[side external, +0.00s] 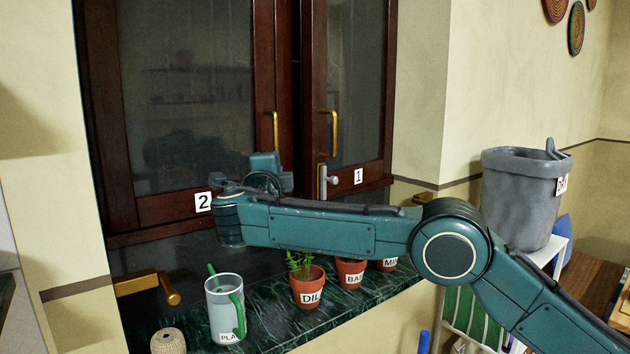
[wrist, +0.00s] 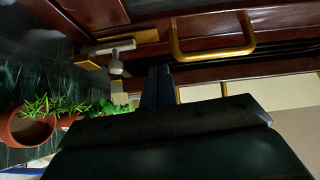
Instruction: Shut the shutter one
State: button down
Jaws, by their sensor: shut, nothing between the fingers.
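Shutter one (side external: 352,95) is the right dark-red framed glass panel, with a "1" label on its lower rail. Its gold handle (side external: 331,134) is on its left stile, with a grey latch (side external: 330,181) below. A dark gap shows between its frame and the left shutter. In the wrist view a gold handle (wrist: 213,52) and a pale latch (wrist: 117,62) lie near the fingertips. My gripper (wrist: 160,72) is shut and empty, just below the dark-red rail; contact cannot be told. In the side view my wrist hides the fingers.
The left shutter (side external: 185,90) bears a "2" label (side external: 203,202). Potted herbs (side external: 308,288) and a cup (side external: 225,306) stand on the green marble sill (side external: 270,312) below my arm. A grey bin (side external: 518,196) stands at right.

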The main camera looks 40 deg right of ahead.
jog(key=w+a+n+t+y, duration=0.25)
jog(key=a+n+y, duration=0.25)
jog(key=a+n, duration=0.55)
jog(key=d+n+y, duration=0.1)
jog(key=d+n, duration=0.1)
jog(key=w+d+r+n+t+y, duration=0.1)
jog(key=d+n+y, duration=0.3)
jog(key=shift+w+r+n, duration=0.15)
jog(key=shift+r+n, duration=0.05)
jog(key=shift+n, duration=0.05)
jog(key=m+y, duration=0.1)
jog(key=y, duration=0.4)
send_near(314, 163)
jog(key=w+a, duration=0.2)
jog(key=a, duration=0.3)
jog(key=s+d+m, duration=0.6)
jog(key=s, duration=0.3)
jog(key=shift+f+m+t, duration=0.3)
jog(key=shift+t, duration=0.05)
jog(key=shift+d, duration=0.1)
jog(key=shift+w+a, duration=0.4)
jog(key=shift+w, duration=1.9)
jog(key=shift+w+a, duration=0.4)
jog(key=shift+w, duration=1.85)
jog(key=shift+w+a, duration=0.4)
jog(key=shift+w, duration=1.9)
